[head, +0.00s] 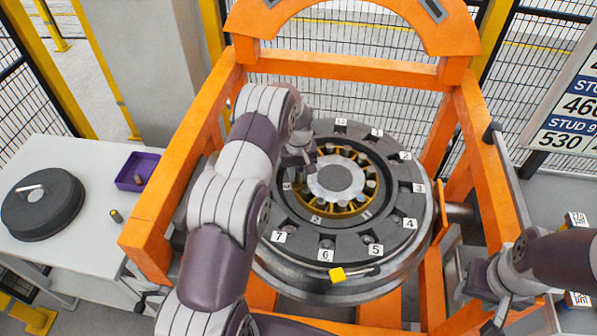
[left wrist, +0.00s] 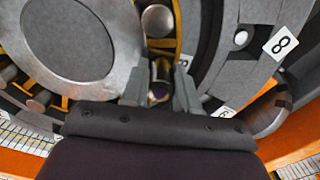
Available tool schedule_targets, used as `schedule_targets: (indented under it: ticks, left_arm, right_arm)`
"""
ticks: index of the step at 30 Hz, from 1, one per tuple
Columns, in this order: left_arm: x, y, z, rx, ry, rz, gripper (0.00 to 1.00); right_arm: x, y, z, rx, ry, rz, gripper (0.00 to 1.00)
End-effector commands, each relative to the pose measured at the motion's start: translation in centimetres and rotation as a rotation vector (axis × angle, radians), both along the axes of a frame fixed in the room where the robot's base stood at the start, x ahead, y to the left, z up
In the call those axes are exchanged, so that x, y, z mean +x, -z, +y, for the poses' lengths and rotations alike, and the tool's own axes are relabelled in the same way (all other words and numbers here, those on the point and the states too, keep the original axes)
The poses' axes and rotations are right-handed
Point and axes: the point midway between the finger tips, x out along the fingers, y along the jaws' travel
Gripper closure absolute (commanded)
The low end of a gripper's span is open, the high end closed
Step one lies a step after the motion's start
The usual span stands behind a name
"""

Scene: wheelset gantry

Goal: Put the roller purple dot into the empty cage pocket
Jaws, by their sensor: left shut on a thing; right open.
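My left gripper (head: 303,158) is over the upper left part of the golden bearing cage (head: 346,213) at the middle of the wheel. In the left wrist view its two fingers (left wrist: 160,92) are shut on a roller (left wrist: 159,72) with a dark purple end, at the cage ring. How deep the roller sits, and whether it is in a pocket, I cannot tell. The empty pocket cannot be made out; the arm and fingers hide part of the cage. Other rollers (left wrist: 157,20) stand in the cage. My right gripper (head: 484,286) is open, right of the wheel.
An orange gantry (head: 340,68) surrounds the wheel, which has numbered plates (head: 326,255). The left white table (head: 75,255) holds a black lid (head: 45,215), a purple tray (head: 127,184) and a loose roller (head: 117,216).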

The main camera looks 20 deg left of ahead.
Motion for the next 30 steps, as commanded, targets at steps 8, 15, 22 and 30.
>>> schedule_targets:
  ticks: [8, 15, 22, 30]
  left_arm:
    - [0.0, 0.8, 0.0, 0.001, 0.0, -0.001, 1.0]
    - [0.0, 0.7, 0.0, 0.001, 0.0, -0.001, 0.41]
    - [0.0, 0.5, 0.0, 0.001, 0.0, -0.001, 0.41]
    - [0.1, -5.6, 0.0, 0.001, 0.0, -0.007, 0.41]
  right_arm:
    - [0.0, 0.7, 0.0, 0.0, 0.0, 0.0, 0.57]
    - [0.0, 0.6, 0.0, 0.0, 0.0, 0.0, 0.57]
    - [0.0, 1.0, 0.0, 0.0, 0.0, 0.0, 0.57]
    - [0.0, 3.8, 0.0, 0.0, 0.0, 0.0, 0.57]
